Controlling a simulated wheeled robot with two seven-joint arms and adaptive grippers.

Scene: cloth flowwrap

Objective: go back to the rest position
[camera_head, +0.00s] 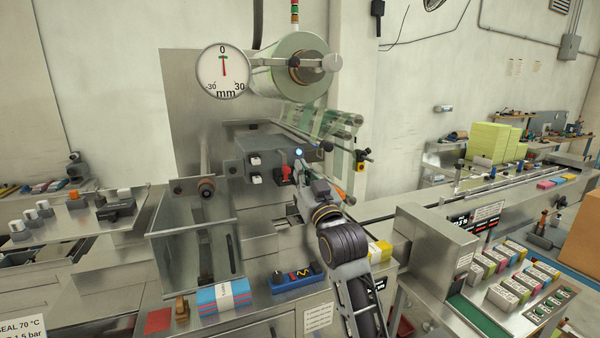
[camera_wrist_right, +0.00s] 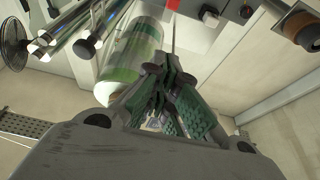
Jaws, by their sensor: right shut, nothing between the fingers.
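My right arm comes up from the bottom of the head view. Its gripper (camera_head: 300,192) is in front of the grey control box (camera_head: 252,160) of the wrapping machine, close to the red switch (camera_head: 285,174). I cannot tell whether it touches the switch. In the right wrist view the gripper's green-padded fingers (camera_wrist_right: 172,72) are together, with nothing between them. Behind them show the film roll (camera_wrist_right: 132,55) and the red part of the box. My left gripper is in neither view.
The film roll (camera_head: 292,66) and gauge (camera_head: 223,71) stand above the box. A clear guard (camera_head: 196,245) is to the left. A blue-pink pack (camera_head: 224,295) and a blue block (camera_head: 297,278) lie on the front ledge. A conveyor housing (camera_head: 436,246) is close on the arm's right.

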